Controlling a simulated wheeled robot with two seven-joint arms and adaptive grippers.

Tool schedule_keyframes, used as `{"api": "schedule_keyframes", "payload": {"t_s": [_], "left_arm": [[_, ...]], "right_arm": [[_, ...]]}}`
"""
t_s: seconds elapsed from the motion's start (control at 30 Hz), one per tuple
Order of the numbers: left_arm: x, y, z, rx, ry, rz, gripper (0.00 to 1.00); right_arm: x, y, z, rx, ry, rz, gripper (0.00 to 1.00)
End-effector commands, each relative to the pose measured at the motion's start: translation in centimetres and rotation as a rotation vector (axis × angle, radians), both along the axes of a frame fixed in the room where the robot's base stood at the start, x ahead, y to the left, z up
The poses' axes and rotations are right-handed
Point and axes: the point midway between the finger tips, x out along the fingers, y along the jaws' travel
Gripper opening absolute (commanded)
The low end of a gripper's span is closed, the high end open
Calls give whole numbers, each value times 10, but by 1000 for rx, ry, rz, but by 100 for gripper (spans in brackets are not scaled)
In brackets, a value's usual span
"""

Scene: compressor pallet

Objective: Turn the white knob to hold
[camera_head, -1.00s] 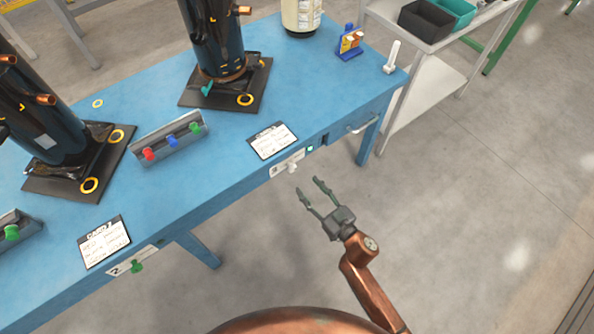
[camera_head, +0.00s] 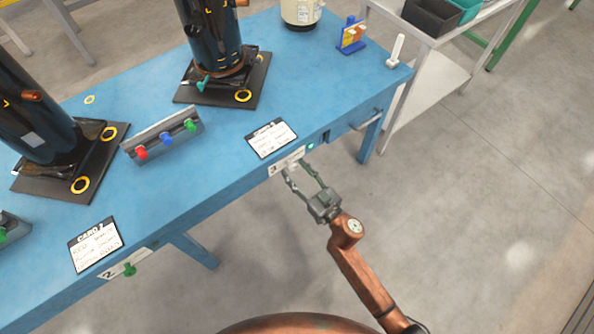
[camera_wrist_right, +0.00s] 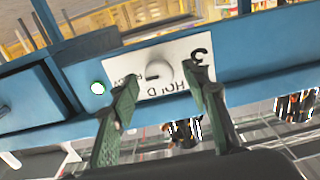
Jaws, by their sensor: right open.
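The white knob (camera_wrist_right: 158,70) sits on a white label plate (camera_wrist_right: 180,50) on the blue table's front edge. The plate shows a "3" and the word "HOLD", upside down in the right wrist view. In the head view the plate (camera_head: 276,168) shows beside the fingertips, which partly cover the knob. My right gripper (camera_head: 303,172) is open at the knob. In the right wrist view its two fingers (camera_wrist_right: 162,80) stand apart, one on each side of the knob, with gaps visible. My left gripper is not in view.
A lit green button (camera_head: 310,146) is right of the plate. A written card (camera_head: 270,138) lies above it on the blue table (camera_head: 215,150). A rack with red, blue and green knobs (camera_head: 162,138) and dark compressors (camera_head: 210,40) stand farther back. Floor in front is clear.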

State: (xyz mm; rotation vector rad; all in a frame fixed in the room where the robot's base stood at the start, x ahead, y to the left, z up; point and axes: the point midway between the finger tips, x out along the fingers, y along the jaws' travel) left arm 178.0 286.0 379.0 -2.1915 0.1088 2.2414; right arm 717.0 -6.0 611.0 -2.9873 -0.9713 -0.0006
Motion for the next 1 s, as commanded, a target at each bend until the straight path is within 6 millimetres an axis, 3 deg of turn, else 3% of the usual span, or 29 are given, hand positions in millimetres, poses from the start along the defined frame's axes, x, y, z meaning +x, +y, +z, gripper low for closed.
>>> {"api": "schedule_keyframes", "payload": {"t_s": [0.63,1.0], "left_arm": [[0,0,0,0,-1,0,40],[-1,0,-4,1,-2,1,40]], "right_arm": [[0,-1,-1,-1,1,-1,1],[0,-1,0,-55,-39,-3,1]]}}
